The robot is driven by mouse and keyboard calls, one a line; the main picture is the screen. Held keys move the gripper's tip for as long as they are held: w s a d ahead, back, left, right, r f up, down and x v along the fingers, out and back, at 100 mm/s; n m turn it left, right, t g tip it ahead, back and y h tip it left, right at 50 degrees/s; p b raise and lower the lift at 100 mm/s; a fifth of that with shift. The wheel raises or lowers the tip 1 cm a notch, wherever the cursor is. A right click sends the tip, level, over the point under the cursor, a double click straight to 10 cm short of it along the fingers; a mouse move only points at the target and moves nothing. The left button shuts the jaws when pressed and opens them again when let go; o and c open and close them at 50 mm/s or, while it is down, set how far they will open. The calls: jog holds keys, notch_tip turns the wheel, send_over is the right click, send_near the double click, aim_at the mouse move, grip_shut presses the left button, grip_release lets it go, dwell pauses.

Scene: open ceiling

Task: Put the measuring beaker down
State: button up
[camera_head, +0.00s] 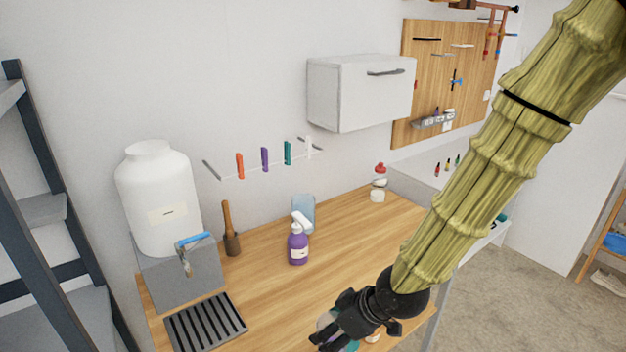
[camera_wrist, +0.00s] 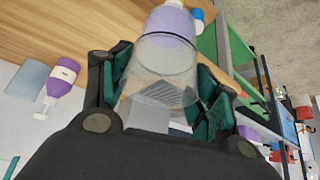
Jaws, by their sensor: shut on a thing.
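The measuring beaker (camera_wrist: 168,62) is clear and see-through, and it sits between the dark green finger pads of my gripper (camera_wrist: 163,84) in the wrist view. My gripper is shut on it. In the head view my gripper (camera_head: 338,328) is low over the front right part of the wooden worktop (camera_head: 345,240). There the fingers and the picture's bottom edge hide most of what it holds. I cannot tell whether the beaker's base touches the worktop. A pale purple container (camera_wrist: 172,22) shows just beyond the beaker in the wrist view.
A wooden-handled tool (camera_head: 231,240), a white barrel (camera_head: 160,200) and a black grate (camera_head: 206,325) are at left. The worktop right of the spray bottle is bare. A white cabinet (camera_head: 345,98) hangs above.

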jog(key=shift+w+d+f+m, duration=0.25)
jog(key=shift+w+f+m, duration=0.05)
jog(key=shift+w+f, duration=0.3)
jog(key=shift+d+f+m+t+h, duration=0.3)
jog(key=shift+d+f+m, duration=0.05)
jog(key=shift+f+m, duration=0.1)
jog(key=w+d+f+m+t+h, duration=0.1)
jog(key=w+d+f+m+h, duration=0.1)
jog(key=d+f+m, duration=0.3)
jog(key=w+d+f+m+t+h, duration=0.1)
jog(key=w+d+f+m+h, duration=0.1)
jog(key=d+f+m, duration=0.3)
notch_tip(320, 180, down, 3)
jog(key=d+h, duration=0.1)
jog(key=d, duration=0.1)
jog(key=shift+w+d, duration=0.25)
jog(key=shift+d, duration=0.1)
jog(key=shift+f, duration=0.1)
